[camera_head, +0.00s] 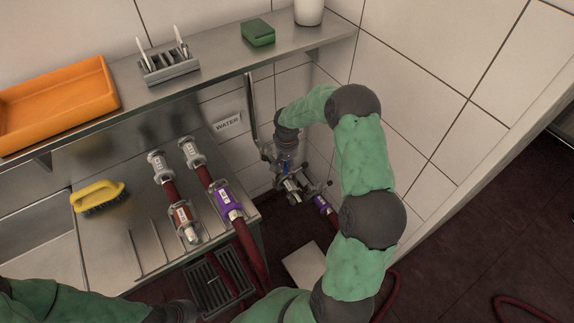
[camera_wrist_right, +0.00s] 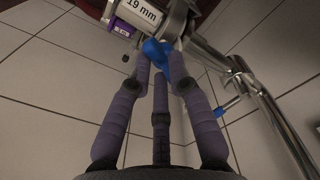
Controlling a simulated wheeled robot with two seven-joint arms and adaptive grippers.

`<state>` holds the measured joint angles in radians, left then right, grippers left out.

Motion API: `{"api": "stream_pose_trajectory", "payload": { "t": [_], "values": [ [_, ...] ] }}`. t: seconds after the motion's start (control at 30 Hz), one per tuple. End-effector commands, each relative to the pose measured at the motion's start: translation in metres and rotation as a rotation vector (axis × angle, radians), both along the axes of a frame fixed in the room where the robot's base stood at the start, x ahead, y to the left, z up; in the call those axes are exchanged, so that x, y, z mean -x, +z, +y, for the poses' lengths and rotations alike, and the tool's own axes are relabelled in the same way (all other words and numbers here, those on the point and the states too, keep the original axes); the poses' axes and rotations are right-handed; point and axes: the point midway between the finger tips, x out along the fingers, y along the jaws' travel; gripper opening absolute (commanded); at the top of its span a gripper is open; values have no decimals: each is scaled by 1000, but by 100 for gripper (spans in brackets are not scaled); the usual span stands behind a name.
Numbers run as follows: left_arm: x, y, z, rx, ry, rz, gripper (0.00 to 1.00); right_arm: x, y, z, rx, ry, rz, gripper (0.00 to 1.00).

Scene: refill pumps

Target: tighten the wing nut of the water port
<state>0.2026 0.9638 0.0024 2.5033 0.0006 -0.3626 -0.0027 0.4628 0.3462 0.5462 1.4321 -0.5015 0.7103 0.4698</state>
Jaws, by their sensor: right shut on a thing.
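The water port is on the tiled wall below the WATER sign (camera_head: 228,124), where metal fittings (camera_head: 293,190) show partly behind my right gripper. In the right wrist view, a blue wing nut (camera_wrist_right: 178,64) sits beside a metal fitting marked 19 mm. My right gripper (camera_wrist_right: 162,70) is shut on it, fingers around its wings; the gripper (camera_head: 285,162) also shows in the head view. A purple-collared hose end (camera_head: 322,204) is at the port; its collar (camera_wrist_right: 124,27) also shows in the wrist view. My left gripper (camera_head: 178,313) is at the bottom edge, mostly cut off.
Two hoses with metal couplings lie on the steel drainboard (camera_head: 120,240), one with a purple collar (camera_head: 228,198). A yellow brush (camera_head: 98,196) lies left of them. The shelf above holds an orange tray (camera_head: 55,100), a rack (camera_head: 168,67) and a green sponge (camera_head: 258,33). A pipe (camera_wrist_right: 265,90) runs beside my right fingers.

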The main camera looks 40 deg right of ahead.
Motion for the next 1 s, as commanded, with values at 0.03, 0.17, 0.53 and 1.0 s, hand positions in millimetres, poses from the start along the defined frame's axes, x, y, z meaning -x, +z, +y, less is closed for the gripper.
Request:
{"api": "stream_pose_trajectory", "payload": {
  "t": [0.03,0.17,0.53,1.0],
  "values": [
    [0,-3,0,0,0,0,0,-1,0,0,1,-45,-4,0],
    [0,-6,0,0,0,0,0,-1,0,0,1,-168,-5,0],
    [0,-16,0,0,0,0,0,1,0,1,0,-520,-7,0],
    [0,-26,0,0,0,0,0,1,0,3,1,-911,-10,0]
  ]
}}
